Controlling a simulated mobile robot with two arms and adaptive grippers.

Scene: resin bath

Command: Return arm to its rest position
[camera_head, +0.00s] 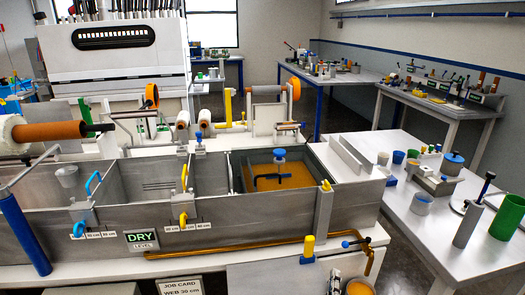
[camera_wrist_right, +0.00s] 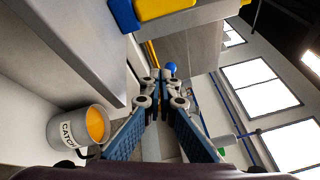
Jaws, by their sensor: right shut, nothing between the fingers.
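My right gripper (camera_wrist_right: 162,82) shows in the right wrist view, its two blue-padded fingers meeting at the tips with nothing between them. A grey catch bucket (camera_wrist_right: 62,128) with orange liquid inside is to the left of the fingers and apart from them. A blue knob (camera_wrist_right: 171,67) shows just beyond the fingertips; I cannot tell its distance from them. In the head view I cannot clearly make out the right gripper. The bucket shows there at the bottom edge, holding orange liquid (camera_head: 358,288). My left gripper is not in view.
A long grey bath (camera_head: 250,213) crosses the head view, with orange resin (camera_head: 290,176) in its right compartment. An orange pipe (camera_head: 230,250) runs along its front, near a yellow-capped post (camera_head: 308,247). A white table (camera_head: 425,235) with cups, a grey cylinder and a green cylinder (camera_head: 507,217) is at right.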

